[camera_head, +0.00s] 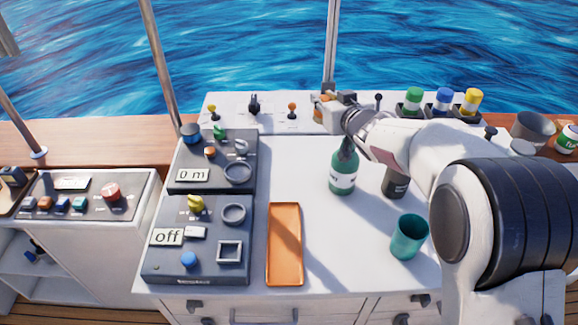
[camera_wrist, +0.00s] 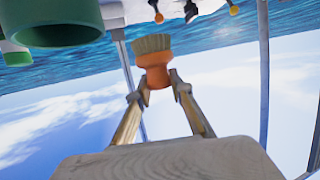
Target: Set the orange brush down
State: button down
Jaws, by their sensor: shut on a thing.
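My gripper (camera_head: 335,103) is held up over the back part of the white counter (camera_head: 310,150), above and behind the green bottle (camera_head: 343,170). It is shut on the orange brush (camera_head: 321,113), which is mostly hidden by the fingers in the head view. In the wrist view, the two fingertips (camera_wrist: 160,84) pinch the orange body of the brush (camera_wrist: 154,64), and its pale bristles point away from the gripper. The brush appears clear of any surface. An empty orange tray (camera_head: 285,245) lies on the counter front.
A teal cup (camera_head: 409,237) and a dark jar (camera_head: 395,182) stand right of the bottle. Control panels (camera_head: 200,240) fill the left side. Several coloured-lid jars (camera_head: 442,102) and a grey bowl (camera_head: 531,130) are at the back right. Counter between tray and cup is clear.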

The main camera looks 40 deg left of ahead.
jog(key=shift+s+a+f+t, duration=0.5)
jog(key=shift+s+a+f, duration=0.3)
jog(key=shift+s+a, duration=3.4)
jog(key=d+f, duration=0.1)
jog(key=d+f+m+h, duration=0.1)
jog(key=d+f+m+t, duration=0.1)
jog(key=d, duration=0.1)
jog(key=shift+w, duration=0.2)
jog(key=shift+f, duration=0.1)
notch_tip(320, 180, down, 6)
jog(key=shift+f, duration=0.15)
jog(key=shift+f, duration=1.7)
jog(key=shift+f, duration=0.2)
